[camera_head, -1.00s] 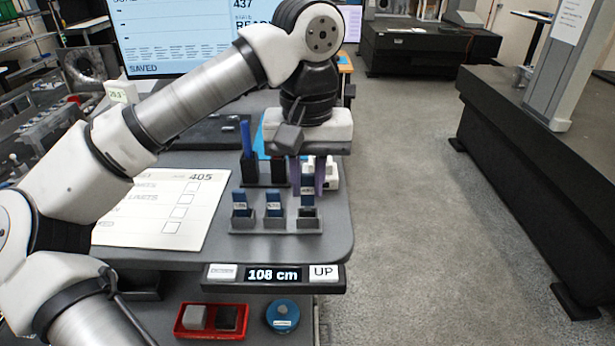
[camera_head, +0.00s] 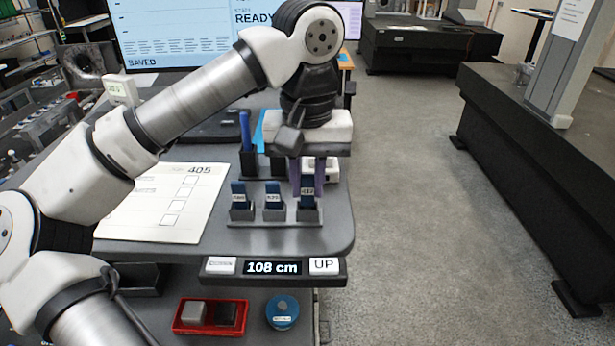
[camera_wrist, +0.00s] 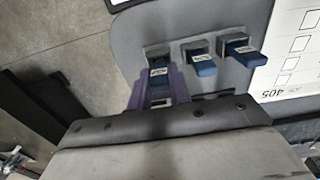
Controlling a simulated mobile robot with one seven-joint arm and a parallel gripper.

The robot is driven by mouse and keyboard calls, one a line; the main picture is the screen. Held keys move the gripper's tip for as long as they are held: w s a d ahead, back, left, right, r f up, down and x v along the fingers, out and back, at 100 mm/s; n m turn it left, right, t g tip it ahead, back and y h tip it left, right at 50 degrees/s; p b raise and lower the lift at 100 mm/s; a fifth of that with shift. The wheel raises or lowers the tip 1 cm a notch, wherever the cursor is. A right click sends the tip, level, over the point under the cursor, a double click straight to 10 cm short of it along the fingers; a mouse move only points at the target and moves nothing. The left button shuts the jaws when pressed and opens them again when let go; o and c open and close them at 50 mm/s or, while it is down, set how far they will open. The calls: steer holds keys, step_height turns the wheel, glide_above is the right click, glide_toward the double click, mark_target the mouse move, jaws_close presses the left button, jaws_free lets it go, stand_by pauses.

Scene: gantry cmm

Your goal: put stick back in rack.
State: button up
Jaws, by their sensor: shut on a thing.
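The stick (camera_head: 307,184) is dark blue with a white label and stands upright between my gripper's purple fingers. In the wrist view the stick (camera_wrist: 158,75) sits at the end slot. My gripper (camera_head: 308,180) is shut on it; the fingers also show in the wrist view (camera_wrist: 160,90). The grey rack (camera_head: 275,222) has three holders in a row near the desk's front edge. The stick's lower end is in or right at the rightmost holder; its depth is hidden. Two similar blue sticks (camera_head: 238,192) (camera_head: 272,192) stand in the other holders.
Behind the rack stand a black holder with a blue pen (camera_head: 246,130) and a white device (camera_head: 331,168). A paper sheet (camera_head: 165,205) lies left. The desk's front panel (camera_head: 273,268) reads 108 cm, with an UP button. A red tray (camera_head: 210,329) is below.

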steer(key=shift+f+b, duration=0.35)
steer(key=shift+f, duration=0.25)
steer(key=o, duration=0.9)
